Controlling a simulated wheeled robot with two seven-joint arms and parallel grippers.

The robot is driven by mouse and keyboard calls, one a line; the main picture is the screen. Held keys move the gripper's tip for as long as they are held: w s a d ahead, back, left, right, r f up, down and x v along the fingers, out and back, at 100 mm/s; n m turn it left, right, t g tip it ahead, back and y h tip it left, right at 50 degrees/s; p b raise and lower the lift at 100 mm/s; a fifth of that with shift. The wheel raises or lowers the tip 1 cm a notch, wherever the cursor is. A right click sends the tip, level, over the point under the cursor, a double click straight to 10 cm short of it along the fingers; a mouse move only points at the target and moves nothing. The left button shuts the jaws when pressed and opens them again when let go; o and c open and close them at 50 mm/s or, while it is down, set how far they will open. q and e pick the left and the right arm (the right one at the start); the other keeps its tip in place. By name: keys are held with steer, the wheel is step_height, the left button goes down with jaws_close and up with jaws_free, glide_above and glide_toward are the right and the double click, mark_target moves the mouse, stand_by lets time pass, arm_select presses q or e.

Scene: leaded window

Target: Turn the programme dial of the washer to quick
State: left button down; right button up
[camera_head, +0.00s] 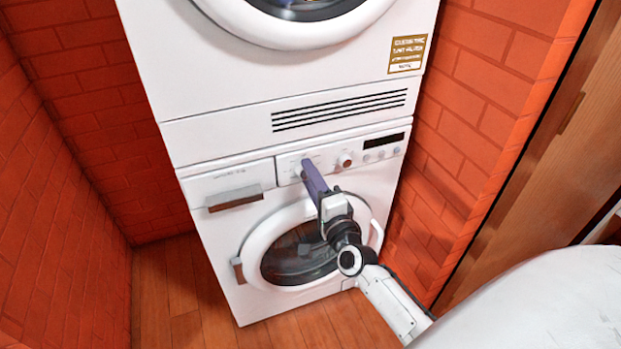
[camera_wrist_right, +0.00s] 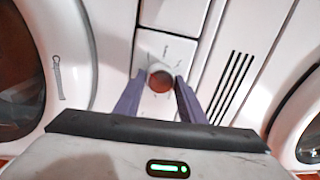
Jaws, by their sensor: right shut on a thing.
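The washer (camera_head: 225,290) is the lower white machine, with its round door closed. My right gripper (camera_head: 306,166) reaches up to the left part of its control panel. In the right wrist view, a round dial (camera_wrist_right: 160,78) with a reddish-brown face sits between the two purple fingers, one on each side, and the gripper is shut on it. Small marks surround the dial, too small to read. In the head view the fingers mostly hide this dial. My left gripper is not in view.
A second knob (camera_head: 345,160), several small buttons and a dark display (camera_head: 384,141) lie to the right on the panel. A detergent drawer (camera_head: 232,198) is to the left. Another white machine (camera_head: 200,70) stands on top. Brick walls flank both, with a wooden door (camera_head: 535,150) at right.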

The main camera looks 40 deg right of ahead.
steer(key=shift+m, duration=1.4)
steer(key=o, duration=1)
steer(key=shift+h, duration=0.3)
steer(key=shift+o, duration=0.2)
steer(key=r+v, duration=0.1)
steer(key=v, duration=0.9)
steer(key=shift+s+f, duration=0.2)
steer(key=shift+f, duration=0.25)
steer(key=shift+a, duration=0.1)
